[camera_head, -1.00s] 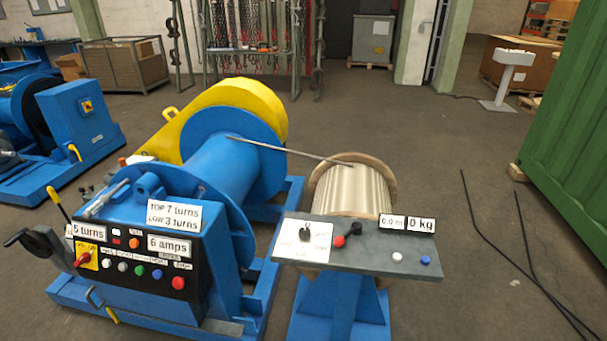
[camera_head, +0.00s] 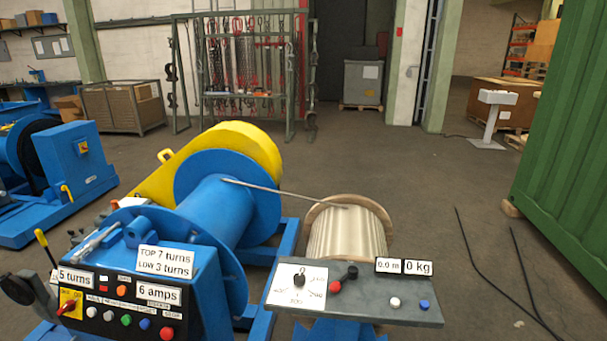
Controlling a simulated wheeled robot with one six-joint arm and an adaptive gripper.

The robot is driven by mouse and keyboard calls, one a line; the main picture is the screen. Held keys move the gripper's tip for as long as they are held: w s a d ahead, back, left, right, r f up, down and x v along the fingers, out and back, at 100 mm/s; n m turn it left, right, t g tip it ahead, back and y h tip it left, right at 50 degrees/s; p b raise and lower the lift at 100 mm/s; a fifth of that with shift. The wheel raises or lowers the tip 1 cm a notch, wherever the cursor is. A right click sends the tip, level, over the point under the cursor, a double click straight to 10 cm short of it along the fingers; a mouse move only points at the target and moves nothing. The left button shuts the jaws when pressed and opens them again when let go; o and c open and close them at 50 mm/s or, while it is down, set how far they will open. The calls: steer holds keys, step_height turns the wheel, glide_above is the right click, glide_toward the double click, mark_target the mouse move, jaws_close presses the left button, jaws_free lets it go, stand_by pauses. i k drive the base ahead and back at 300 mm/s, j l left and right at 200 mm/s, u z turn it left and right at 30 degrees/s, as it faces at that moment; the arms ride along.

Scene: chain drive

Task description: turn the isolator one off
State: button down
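The isolator is a red rotary handle (camera_head: 66,308) on a yellow plate (camera_head: 72,297), at the left end of the blue winch's (camera_head: 190,270) black control panel (camera_head: 115,318), low in the head view. The handle sits at a slant; its marked position is too small to read. The panel also carries several coloured buttons and labels reading "5 turns" and "6 amps". My gripper is not in view.
A grey console (camera_head: 365,297) with a red-and-black lever stands right of the winch, before a rope reel (camera_head: 347,232). A second blue machine (camera_head: 75,160) stands at left, a green container (camera_head: 570,130) at right. The floor between is mostly clear, with dark cables.

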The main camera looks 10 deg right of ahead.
mark_target(70, 306)
steer(key=u, duration=1.3)
steer(key=i, duration=1.7)
steer(key=l+z, duration=0.05)
steer(key=l, duration=0.05)
